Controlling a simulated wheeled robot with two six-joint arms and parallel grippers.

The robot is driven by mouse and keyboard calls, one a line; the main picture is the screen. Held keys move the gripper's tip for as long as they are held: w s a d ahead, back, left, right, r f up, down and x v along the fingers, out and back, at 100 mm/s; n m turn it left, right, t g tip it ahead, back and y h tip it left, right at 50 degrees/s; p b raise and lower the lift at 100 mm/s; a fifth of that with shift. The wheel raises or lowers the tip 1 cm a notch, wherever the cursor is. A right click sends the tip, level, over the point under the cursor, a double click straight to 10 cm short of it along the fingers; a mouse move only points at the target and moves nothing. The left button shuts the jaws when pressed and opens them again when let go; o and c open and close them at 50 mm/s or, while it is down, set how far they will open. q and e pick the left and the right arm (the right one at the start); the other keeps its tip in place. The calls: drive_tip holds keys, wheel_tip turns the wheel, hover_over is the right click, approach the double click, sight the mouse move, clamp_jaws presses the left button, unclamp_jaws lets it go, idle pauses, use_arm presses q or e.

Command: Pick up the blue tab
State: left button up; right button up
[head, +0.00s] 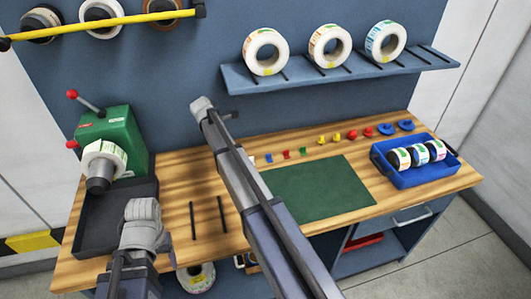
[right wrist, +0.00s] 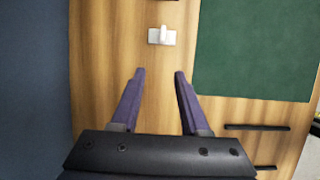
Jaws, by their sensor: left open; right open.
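In the right wrist view, the white tab (right wrist: 162,36) lies ahead of my open, empty right gripper (right wrist: 159,73). A dark sliver at that view's top edge is too cut off to identify. In the head view my right forearm crosses in front of the bench and hides the right fingers. My left gripper (head: 141,232) is at the lower left, away from the tabs; its fingers are hard to make out.
The green mat (head: 318,188) is bare. A blue bin (head: 428,173) with label rolls stands at the right. A green machine (head: 112,132) and dark tray (head: 105,217) are at the left. More coloured tabs continue rightward along the back.

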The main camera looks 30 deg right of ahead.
hover_over(268, 154)
drive_tip(key=w+a, duration=0.1)
drive_tip(key=a, duration=0.2)
drive_tip(key=shift+d, duration=0.1)
drive_tip(key=shift+s+d, duration=0.1)
drive_tip(key=shift+d, duration=0.2)
drive_tip(key=b+x, duration=0.5)
drive_tip(key=shift+d+f, duration=0.1)
drive_tip(key=shift+d, duration=0.1)
drive_tip(key=shift+c, duration=0.2)
clamp_jaws()
